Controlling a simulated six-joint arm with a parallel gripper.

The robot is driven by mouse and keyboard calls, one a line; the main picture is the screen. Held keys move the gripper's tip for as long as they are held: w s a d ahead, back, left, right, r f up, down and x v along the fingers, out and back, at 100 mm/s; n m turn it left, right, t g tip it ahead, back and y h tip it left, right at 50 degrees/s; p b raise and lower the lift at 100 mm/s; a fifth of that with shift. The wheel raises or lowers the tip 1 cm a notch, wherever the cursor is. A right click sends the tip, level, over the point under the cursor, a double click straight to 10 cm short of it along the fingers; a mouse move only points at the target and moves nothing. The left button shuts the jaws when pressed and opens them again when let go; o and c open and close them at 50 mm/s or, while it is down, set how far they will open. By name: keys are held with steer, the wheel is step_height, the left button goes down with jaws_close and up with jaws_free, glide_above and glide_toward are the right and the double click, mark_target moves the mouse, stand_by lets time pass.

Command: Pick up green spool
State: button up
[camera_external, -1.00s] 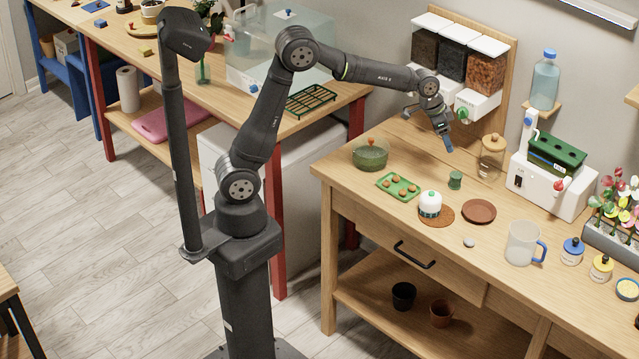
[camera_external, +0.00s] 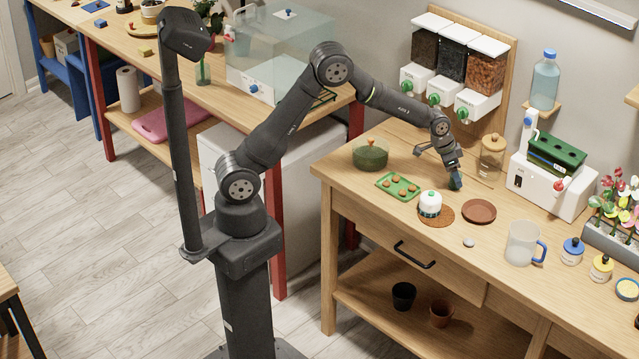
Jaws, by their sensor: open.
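The green spool (camera_external: 455,185) stands on the wooden bench, behind and right of a white and green bottle (camera_external: 430,204). My gripper (camera_external: 455,178) points down at the spool, its fingertips at the spool's level and covering much of it. The jaws are open. I cannot tell whether the fingers touch the spool or how they sit around it.
A green tray with brown balls (camera_external: 398,186) and a green bowl (camera_external: 370,154) lie left of the spool. A terracotta saucer (camera_external: 479,211) is at right, a lidded glass jar (camera_external: 492,158) behind right. Wall dispensers (camera_external: 450,92) hang behind my wrist. The bench front is mostly clear.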

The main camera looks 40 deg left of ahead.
steer(key=shift+x, duration=1.15)
steer(key=c, duration=1)
steer(key=shift+r, duration=0.1)
